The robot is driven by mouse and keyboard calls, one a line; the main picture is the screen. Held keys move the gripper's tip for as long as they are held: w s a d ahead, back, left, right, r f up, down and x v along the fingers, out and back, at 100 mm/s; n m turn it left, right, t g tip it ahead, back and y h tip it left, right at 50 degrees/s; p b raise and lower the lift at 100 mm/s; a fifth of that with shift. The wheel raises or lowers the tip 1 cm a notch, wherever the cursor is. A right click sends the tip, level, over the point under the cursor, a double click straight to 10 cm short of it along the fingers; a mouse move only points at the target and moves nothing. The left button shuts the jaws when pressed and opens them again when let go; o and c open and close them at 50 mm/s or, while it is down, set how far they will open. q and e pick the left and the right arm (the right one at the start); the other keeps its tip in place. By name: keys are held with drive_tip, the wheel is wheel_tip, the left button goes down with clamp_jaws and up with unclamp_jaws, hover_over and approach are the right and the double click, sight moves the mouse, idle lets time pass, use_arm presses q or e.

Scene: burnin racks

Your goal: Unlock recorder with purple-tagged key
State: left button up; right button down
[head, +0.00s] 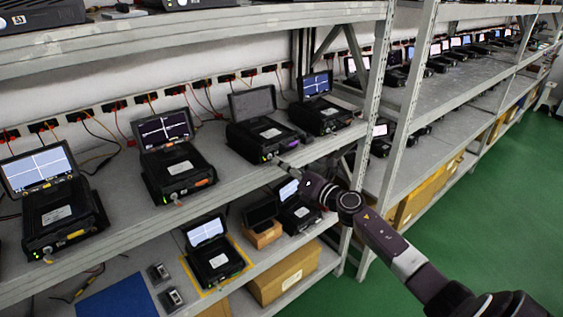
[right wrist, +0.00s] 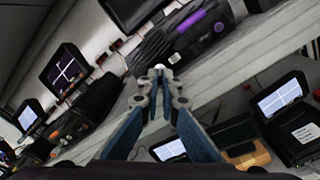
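The recorder with a purple strip (head: 297,143) is a black case on the middle shelf, its lid raised and its screen dark. Its purple-marked front also shows in the right wrist view (right wrist: 197,20). My right gripper (head: 284,167) is at the recorder's front left corner. In the right wrist view the gripper (right wrist: 159,78) has its fingertips drawn together at a small pale piece (right wrist: 157,67), which looks like the key. The fingers hide most of it, and I cannot make out a tag or how far it is in the lock. My left gripper is not in view.
Recorders with lit screens stand on the same shelf, one with an orange strip (head: 178,168) and one at the far left (head: 60,212). On the lower shelf are another recorder (head: 213,258), a cardboard box (head: 285,277) and a blue mat (head: 118,298). A metal upright (head: 377,95) stands right of the recorder.

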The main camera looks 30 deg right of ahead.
drive_tip(key=shift+m, duration=0.5)
drive_tip(key=c, duration=2.2)
unclamp_jaws()
drive_tip(key=s, duration=0.4)
drive_tip(key=s+d, duration=0.1)
drive_tip(key=s, duration=0.7)
drive_tip(key=shift+d, duration=0.3)
